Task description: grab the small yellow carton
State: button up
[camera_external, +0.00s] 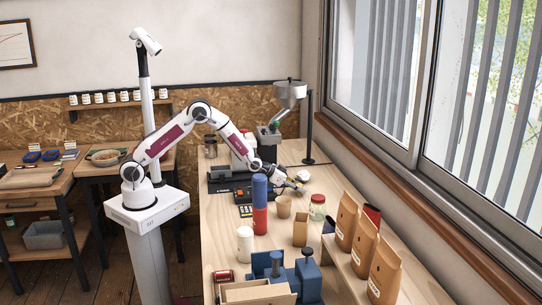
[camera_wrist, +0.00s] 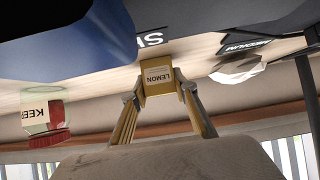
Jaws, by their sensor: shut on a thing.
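The small yellow carton (camera_wrist: 157,76), labelled LEMON, sits between the two fingertips of my gripper (camera_wrist: 156,93) in the wrist view. The fingers touch it on both sides, and its lettering appears upside down there. In the external view my gripper (camera_external: 291,185) is low over the far half of the long wooden table, pointing right. The carton is not clearly visible there. I cannot tell whether it rests on the table or is slightly raised.
A red-lidded jar (camera_external: 317,207) and a white object (camera_external: 303,176) are near my gripper. A tall blue-and-red cylinder (camera_external: 260,205) and a tan cup (camera_external: 284,207) stand on the near side. Brown bags (camera_external: 364,242) line the window side.

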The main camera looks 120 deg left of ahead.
jog(key=shift+r, duration=0.1)
jog(key=shift+r, duration=4.95)
